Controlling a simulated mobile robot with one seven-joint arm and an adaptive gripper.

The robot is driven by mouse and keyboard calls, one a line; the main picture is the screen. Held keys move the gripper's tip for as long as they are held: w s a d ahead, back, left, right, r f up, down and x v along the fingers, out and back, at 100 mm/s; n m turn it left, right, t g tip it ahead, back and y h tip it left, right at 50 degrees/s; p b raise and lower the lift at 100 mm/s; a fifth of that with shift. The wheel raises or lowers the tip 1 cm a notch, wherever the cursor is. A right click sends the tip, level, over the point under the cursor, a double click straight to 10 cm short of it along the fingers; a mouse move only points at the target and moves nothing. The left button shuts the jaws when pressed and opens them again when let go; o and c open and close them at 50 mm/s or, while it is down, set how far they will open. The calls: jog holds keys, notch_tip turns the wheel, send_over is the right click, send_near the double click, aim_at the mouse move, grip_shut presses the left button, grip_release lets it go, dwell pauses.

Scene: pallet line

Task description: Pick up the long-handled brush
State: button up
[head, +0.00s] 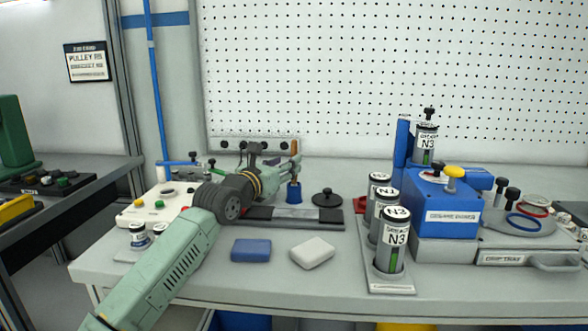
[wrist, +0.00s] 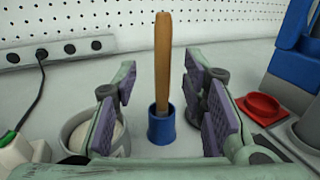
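The long-handled brush (wrist: 162,60) appears in the wrist view as an upright wooden handle. Its lower end stands in a small blue cup (wrist: 161,128), so any bristles are hidden. In the head view the blue cup (head: 294,192) stands at the back of the bench, with the handle mostly hidden by my gripper. My gripper (wrist: 158,82) is open, with purple-padded fingers on the left and right of the handle. Gaps show on both sides, and neither pad touches the handle. My gripper also shows in the head view (head: 277,166), reaching toward the back.
A grey bowl (wrist: 95,136) and a socket strip (wrist: 55,52) are left of the cup. A red tray (wrist: 262,108) is to its right. A blue block (head: 250,250) and white block (head: 312,252) lie in front.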

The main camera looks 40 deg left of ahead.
aim_at(294, 178)
jog(key=w, duration=0.1)
jog(key=w+p, duration=0.1)
jog(key=w, duration=0.1)
jog(key=w+p, duration=0.1)
jog(key=w, duration=0.1)
jog(key=shift+a+r, duration=0.25)
jog(key=shift+r, duration=0.15)
jog(key=shift+c, duration=0.5)
grip_shut()
